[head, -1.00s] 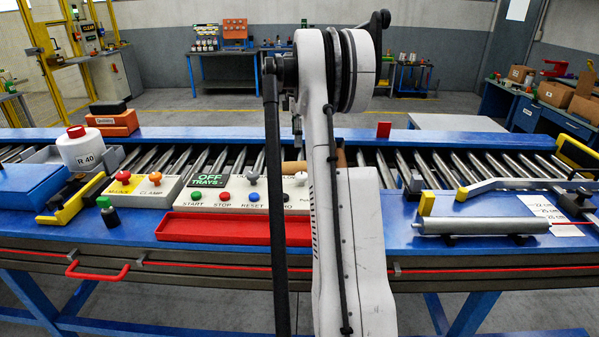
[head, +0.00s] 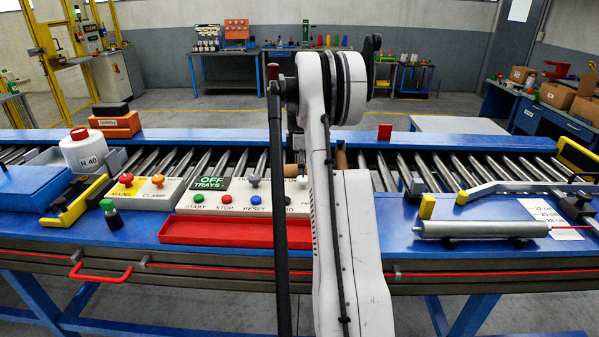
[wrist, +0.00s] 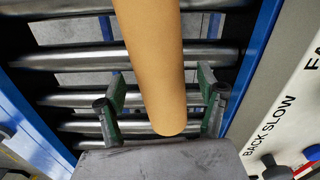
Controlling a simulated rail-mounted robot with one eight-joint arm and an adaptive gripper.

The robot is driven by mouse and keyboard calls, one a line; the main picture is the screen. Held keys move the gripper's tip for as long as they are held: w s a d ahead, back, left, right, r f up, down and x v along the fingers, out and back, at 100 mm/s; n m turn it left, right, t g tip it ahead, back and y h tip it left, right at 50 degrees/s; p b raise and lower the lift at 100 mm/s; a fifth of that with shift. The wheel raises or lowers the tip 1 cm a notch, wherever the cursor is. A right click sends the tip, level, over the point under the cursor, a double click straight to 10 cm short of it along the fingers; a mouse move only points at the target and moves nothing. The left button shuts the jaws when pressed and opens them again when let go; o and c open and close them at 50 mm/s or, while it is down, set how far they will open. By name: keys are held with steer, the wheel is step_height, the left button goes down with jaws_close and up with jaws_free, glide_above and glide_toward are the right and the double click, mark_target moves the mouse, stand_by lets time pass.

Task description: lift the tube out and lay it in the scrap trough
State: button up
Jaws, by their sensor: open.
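A tan cardboard tube (wrist: 154,60) runs from the top edge into the middle of the wrist view, above the metal rollers. My gripper (wrist: 162,80) is open, with one finger on each side of the tube. I cannot tell whether either finger touches it.
A control panel (head: 160,196) with coloured buttons stands behind the trough. A grey roller (head: 480,229) lies at right. Conveyor rollers (head: 440,170) run behind.

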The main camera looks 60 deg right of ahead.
steer(key=shift+f, duration=1.35)
steer(key=shift+c, duration=0.2)
steer(key=c, duration=1.3)
steer(key=shift+o, duration=0.2)
steer(key=shift+r, duration=0.1)
steer(key=shift+r, duration=0.55)
step_height(320, 180, up, 3)
steer(key=shift+f+b, duration=0.1)
steer(key=shift+b, duration=0.25)
steer(key=w+a+r+b, duration=0.1)
steer(key=w+a+r, duration=0.2)
steer(key=a+r, duration=0.4)
steer(key=a, duration=0.4)
steer(key=shift+w+b, duration=0.3)
steer(key=shift+w, duration=0.05)
